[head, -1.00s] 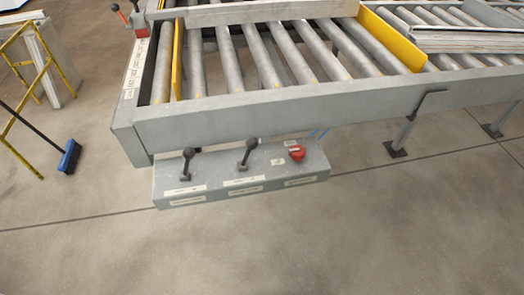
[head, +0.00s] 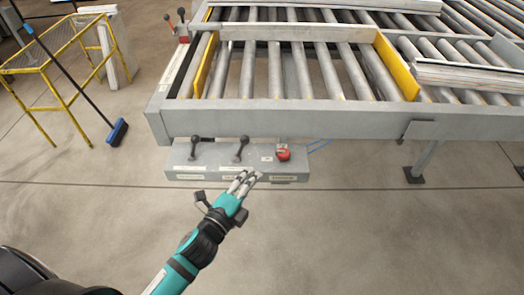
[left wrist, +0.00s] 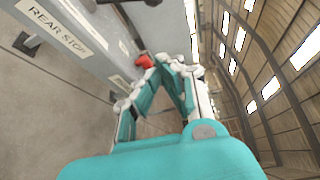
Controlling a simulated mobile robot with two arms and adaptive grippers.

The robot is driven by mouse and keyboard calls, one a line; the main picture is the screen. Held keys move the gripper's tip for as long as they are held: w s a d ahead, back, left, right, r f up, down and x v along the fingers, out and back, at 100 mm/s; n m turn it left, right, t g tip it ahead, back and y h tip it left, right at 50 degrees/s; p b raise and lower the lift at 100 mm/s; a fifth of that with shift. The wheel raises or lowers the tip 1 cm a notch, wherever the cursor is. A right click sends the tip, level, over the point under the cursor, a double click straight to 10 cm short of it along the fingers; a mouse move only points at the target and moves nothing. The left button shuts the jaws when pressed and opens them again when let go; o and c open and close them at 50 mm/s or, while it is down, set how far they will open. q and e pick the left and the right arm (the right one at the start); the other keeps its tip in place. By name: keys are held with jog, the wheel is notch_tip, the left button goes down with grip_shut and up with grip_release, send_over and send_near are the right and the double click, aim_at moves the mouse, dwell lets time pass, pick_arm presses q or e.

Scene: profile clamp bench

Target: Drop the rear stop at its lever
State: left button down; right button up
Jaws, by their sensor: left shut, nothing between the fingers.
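The grey control box (head: 180,161) hangs below the front beam of the roller bench. It has a left lever (head: 194,146) and a middle lever (head: 241,148), both black-knobbed and upright or slightly tilted, and a red knob (head: 283,153) at the right. My left gripper (head: 244,180) is shut and empty, in front of the box below the middle lever. The left wrist view shows its fingers (left wrist: 170,64), a "REAR STOP" label (left wrist: 55,25) on the box and the red knob (left wrist: 144,61). Contact with the box cannot be told. My right gripper is not in view.
The roller bench (head: 300,122) with yellow plates (head: 397,68) stands behind the box. A red-and-black handle unit (head: 182,26) sits at its left corner. A yellow frame (head: 62,108) and a blue broom (head: 117,131) stand at left. The floor in front is clear.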

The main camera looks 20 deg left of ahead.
pick_arm(q)
jog(key=p+x, duration=0.1)
jog(key=x, duration=0.6)
jog(key=r+p+x, duration=0.1)
jog(key=x, duration=0.2)
jog(key=shift+w+p, duration=0.3)
jog(key=shift+p, duration=0.05)
jog(key=a, duration=0.1)
jog(key=s+a+p, duration=0.1)
jog(key=a, duration=0.1)
jog(key=shift+a+p, duration=0.2)
jog(key=shift+p, duration=0.1)
jog(key=shift+a, duration=0.35)
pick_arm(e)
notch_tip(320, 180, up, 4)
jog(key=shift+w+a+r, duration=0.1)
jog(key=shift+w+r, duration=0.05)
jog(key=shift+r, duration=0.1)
pick_arm(q)
jog(key=shift+d, duration=0.1)
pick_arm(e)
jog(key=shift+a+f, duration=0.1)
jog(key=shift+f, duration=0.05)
pick_arm(q)
jog(key=shift+a+r+n+t+b, duration=0.15)
jog(key=shift+a+n+t+b, duration=0.1)
jog(key=shift+n+t+b, duration=0.05)
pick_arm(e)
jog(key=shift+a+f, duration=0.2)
